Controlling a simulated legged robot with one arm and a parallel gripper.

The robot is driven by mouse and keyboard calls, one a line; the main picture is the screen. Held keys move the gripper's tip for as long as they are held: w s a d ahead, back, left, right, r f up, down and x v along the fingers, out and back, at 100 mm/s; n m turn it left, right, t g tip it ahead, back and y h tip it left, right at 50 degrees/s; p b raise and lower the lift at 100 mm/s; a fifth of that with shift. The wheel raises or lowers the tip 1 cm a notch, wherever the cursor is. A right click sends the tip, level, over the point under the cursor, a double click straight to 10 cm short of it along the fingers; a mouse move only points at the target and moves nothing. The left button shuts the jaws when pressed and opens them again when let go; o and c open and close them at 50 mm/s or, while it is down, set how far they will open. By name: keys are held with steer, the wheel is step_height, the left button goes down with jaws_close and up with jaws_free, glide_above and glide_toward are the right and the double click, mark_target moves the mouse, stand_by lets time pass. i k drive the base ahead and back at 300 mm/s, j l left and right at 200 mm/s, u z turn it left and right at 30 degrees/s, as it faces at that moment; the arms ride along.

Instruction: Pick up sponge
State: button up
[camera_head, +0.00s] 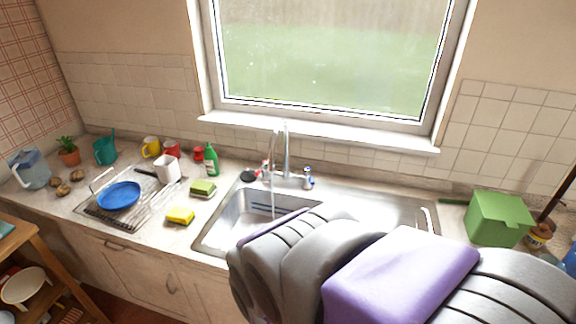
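A yellow sponge with a dark underside (180,216) lies on the counter, left of the sink and close to the counter's front edge. A second, green and yellow sponge-like block (203,188) lies a little behind it, below the green bottle. My arm, grey and purple, fills the lower right of the view and covers part of the sink. The fingertips of my gripper cannot be made out, so its opening and anything in it are hidden.
The steel sink (222,222) has a tap (286,150) at its back. A green bottle (211,160) stands behind. A green box (498,219) sits right.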

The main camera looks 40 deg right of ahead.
mark_target(179, 215)
steer(key=i+j, duration=0.85)
steer(key=j, duration=0.25)
steer(key=i+j, duration=0.45)
steer(key=j+z, duration=0.05)
